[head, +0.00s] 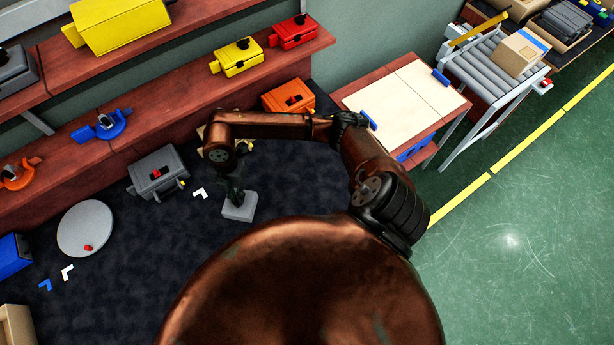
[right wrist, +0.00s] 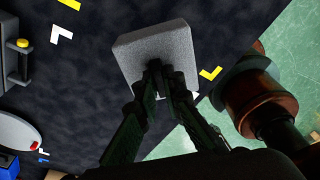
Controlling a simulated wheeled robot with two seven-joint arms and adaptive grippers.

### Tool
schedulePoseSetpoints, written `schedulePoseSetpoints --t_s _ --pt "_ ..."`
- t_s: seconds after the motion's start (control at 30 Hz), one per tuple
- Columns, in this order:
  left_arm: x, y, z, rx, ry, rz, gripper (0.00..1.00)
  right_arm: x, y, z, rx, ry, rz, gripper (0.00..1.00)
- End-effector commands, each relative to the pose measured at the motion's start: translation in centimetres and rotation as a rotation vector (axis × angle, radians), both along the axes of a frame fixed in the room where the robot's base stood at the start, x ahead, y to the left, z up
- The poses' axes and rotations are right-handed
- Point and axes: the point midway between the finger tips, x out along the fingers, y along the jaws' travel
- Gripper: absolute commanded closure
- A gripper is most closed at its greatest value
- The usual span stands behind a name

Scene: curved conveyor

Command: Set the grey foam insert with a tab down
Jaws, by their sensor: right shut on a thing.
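The grey foam insert (head: 239,207) is a pale grey block below my right gripper (head: 236,192), over the dark mat (head: 130,295). In the right wrist view the insert (right wrist: 152,48) shows its broad speckled face, and the fingertips of my right gripper (right wrist: 162,68) close together at its near side. My right gripper is shut on the insert. Its tab is hidden by the fingertips. I cannot tell whether the insert touches the mat or hangs just above it. My left gripper is not in view.
A grey case (head: 158,173) and white corner mark (head: 200,193) lie left of the insert. A round grey disc (head: 86,228) with a red knob is farther left. An orange box (head: 287,97) stands behind. The mat between disc and insert is mostly clear.

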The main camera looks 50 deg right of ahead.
Motion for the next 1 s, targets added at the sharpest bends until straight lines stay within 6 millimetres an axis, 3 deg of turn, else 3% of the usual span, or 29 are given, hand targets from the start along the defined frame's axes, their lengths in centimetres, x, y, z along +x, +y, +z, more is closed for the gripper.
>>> schedulePoseSetpoints --t_s 0.1,0.3,0.53,0.87,1.0 --pt "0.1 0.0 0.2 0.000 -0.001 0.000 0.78 -0.5 0.3 0.3 0.003 0.000 -0.273 1.00" --pt "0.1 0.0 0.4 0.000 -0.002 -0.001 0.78 -0.8 0.5 0.6 0.002 -0.001 -0.624 1.00" --pt "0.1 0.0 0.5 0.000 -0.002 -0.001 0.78 -0.8 0.0 0.4 -0.002 0.000 -0.789 1.00" --pt "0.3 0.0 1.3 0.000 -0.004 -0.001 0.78 0.8 -6.7 -2.6 -0.007 0.002 -0.800 1.00" --pt "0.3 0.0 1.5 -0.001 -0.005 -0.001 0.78 1.4 -9.3 -4.6 -0.005 0.004 -0.797 1.00"
